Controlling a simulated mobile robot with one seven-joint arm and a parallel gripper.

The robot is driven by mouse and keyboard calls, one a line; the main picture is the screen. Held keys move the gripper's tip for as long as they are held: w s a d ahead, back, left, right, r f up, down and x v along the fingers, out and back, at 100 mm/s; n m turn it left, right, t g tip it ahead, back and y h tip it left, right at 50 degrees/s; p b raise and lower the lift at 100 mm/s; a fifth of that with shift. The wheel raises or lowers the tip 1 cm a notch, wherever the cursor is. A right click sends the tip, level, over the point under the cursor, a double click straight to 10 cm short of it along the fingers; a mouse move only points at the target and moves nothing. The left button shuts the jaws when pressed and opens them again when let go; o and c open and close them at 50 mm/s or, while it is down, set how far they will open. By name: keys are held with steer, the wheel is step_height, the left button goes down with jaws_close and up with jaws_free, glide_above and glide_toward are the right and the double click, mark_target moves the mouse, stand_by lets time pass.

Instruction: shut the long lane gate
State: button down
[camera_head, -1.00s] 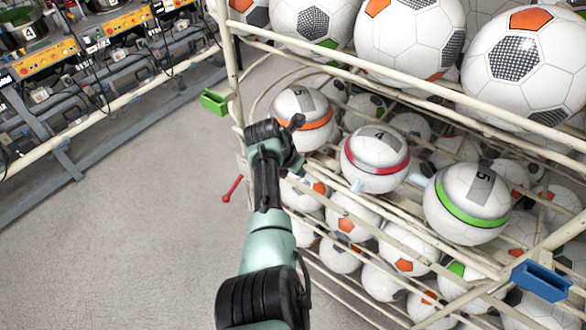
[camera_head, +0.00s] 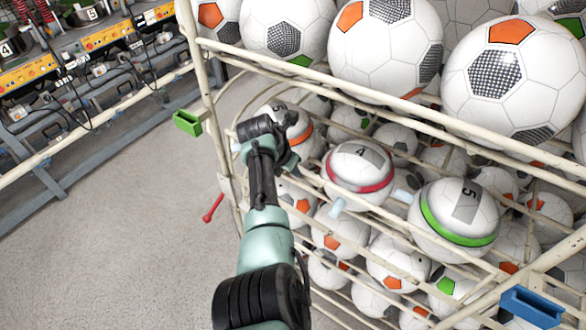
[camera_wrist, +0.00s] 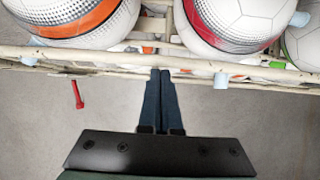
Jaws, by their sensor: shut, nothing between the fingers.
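A cream wire ball rack fills the right of the head view. A red handle (camera_head: 213,208) sticks out low at its left corner; it also hangs below the front rail in the wrist view (camera_wrist: 77,94). I cannot tell which part is the long lane gate. An orange-banded ball (camera_head: 302,133), a red-banded ball (camera_head: 360,172) and a green-banded ball (camera_head: 455,218) sit on the shelf. My gripper (camera_wrist: 160,71) is shut and empty, with its tips close to the front rail (camera_wrist: 110,57) between the orange-banded and red-banded balls. Contact with the rail is unclear.
A green bracket (camera_head: 187,122) is on the rack's left post and a blue bracket (camera_head: 532,307) at its right. Light-blue pegs (camera_head: 337,207) stick out along the shelf front. Large balls fill the top shelf. The floor (camera_head: 120,250) at left is clear.

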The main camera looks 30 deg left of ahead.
steer(key=b+v, duration=0.1)
steer(key=v, duration=1.2)
